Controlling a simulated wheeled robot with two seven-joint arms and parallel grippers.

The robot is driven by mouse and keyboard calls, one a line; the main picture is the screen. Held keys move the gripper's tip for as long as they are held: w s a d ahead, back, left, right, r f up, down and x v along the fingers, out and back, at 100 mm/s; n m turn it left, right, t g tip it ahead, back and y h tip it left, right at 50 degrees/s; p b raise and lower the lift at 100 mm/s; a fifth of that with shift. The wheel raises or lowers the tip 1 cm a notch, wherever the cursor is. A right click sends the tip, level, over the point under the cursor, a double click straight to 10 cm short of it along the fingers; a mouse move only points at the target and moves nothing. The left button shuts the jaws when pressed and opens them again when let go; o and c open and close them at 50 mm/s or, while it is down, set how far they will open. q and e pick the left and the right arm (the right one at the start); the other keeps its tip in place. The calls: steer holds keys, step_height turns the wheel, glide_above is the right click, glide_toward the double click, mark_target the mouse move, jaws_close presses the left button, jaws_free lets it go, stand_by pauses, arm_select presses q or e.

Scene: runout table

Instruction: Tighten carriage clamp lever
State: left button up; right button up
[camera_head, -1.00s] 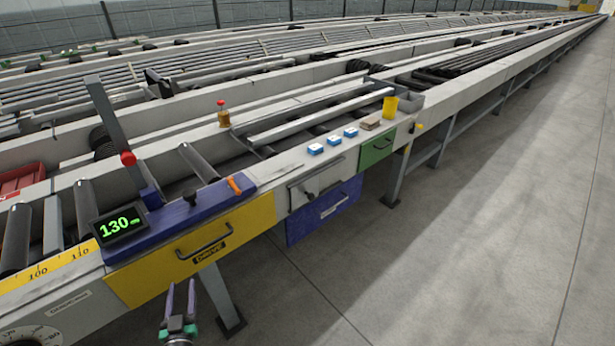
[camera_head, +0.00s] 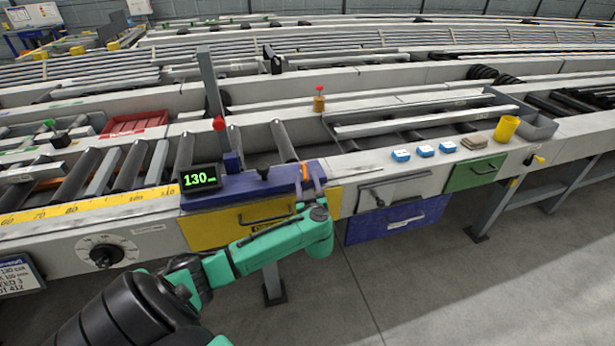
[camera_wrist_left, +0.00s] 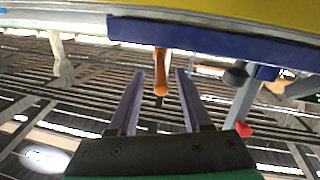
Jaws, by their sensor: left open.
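The blue carriage (camera_head: 232,193) sits on the front rail of the runout table. The orange clamp lever (camera_head: 304,171) stands at its right end. My left gripper (camera_head: 309,168) is at the carriage's right end, its two purple fingers beside the lever and partly overlapping it. In the left wrist view the orange lever (camera_wrist_left: 160,75) hangs between the tips of my open fingers (camera_wrist_left: 158,76), with a gap on both sides. It shows no clear contact. My right gripper is in neither view.
The display (camera_head: 200,177) on the carriage reads 130. A black knob (camera_head: 263,173) and a grey post with a red knob (camera_head: 219,124) stand left of the lever. A yellow drawer (camera_head: 215,228) is below.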

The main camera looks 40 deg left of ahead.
arm_select(q)
steer(key=x, duration=0.2)
steer(key=shift+w+a, duration=0.15)
steer(key=shift+a, duration=0.05)
jaws_close()
stand_by(1.3)
